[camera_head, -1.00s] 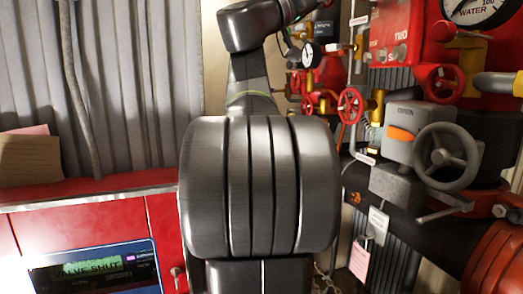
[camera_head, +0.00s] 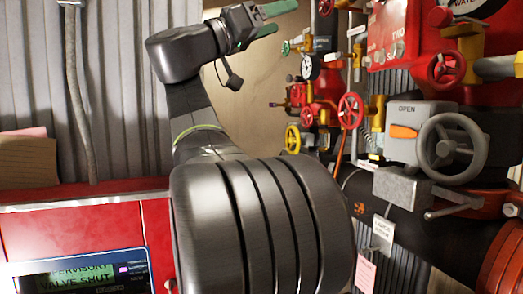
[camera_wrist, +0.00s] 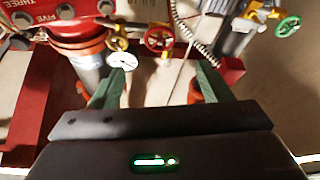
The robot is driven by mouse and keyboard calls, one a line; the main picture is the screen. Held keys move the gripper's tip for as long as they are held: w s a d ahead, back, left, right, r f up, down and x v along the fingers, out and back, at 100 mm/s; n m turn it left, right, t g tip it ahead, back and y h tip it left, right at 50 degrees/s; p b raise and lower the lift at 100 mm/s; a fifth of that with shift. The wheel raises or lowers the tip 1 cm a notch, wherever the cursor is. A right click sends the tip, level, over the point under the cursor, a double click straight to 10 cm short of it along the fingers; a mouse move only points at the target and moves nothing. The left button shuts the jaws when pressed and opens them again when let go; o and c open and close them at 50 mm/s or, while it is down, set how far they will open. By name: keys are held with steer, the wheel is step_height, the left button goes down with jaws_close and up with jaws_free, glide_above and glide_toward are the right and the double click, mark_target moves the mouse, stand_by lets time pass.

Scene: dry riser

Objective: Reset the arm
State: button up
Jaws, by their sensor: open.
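My gripper (camera_head: 272,19) is at the top of the head view, left of the valves, with its green fingers pointing right. In the wrist view my gripper (camera_wrist: 160,72) has its two green fingers spread wide apart, with nothing between them. It holds nothing and touches nothing that I can see. My dark arm rises through the middle of the head view, bends at the top and hides part of the wall and cabinet behind it.
Right of my arm stand red pipework, a large grey handwheel (camera_head: 452,147), a red handwheel (camera_head: 351,110) and a yellow handwheel (camera_head: 293,139). A pressure gauge (camera_head: 310,67) sits near them. A screen (camera_head: 82,275) and red cabinet (camera_head: 70,240) are at lower left. A green handwheel (camera_wrist: 288,26) shows in the wrist view.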

mark_target(323, 5)
steer(key=p+x, duration=0.6)
steer(key=x, duration=0.7)
steer(key=shift+w+d+r, duration=0.15)
steer(key=shift+d+r, duration=0.1)
steer(key=shift+a+f+m+g, duration=0.15)
steer(key=shift+m+g, duration=0.35)
steer(key=shift+m, duration=0.7)
steer(key=f+b+v, duration=0.1)
steer(key=b+v, duration=0.5)
steer(key=v, duration=0.7)
steer(key=shift+s+d+r+n+g+y+p, duration=0.2)
steer(key=shift+r+n+g+y+p, duration=0.4)
steer(key=shift+n, duration=1.55)
steer(key=shift+s+d+r+n+g+y+p, duration=0.3)
steer(key=shift+r+n+p, duration=0.55)
steer(key=shift+n, duration=1.35)
steer(key=shift+s+d+r+n+g+y+p, duration=0.15)
steer(key=shift+r+n+g+y+p, duration=0.5)
steer(key=shift+n, duration=1.5)
steer(key=shift+f+t, duration=0.1)
steer(key=shift+t, duration=0.25)
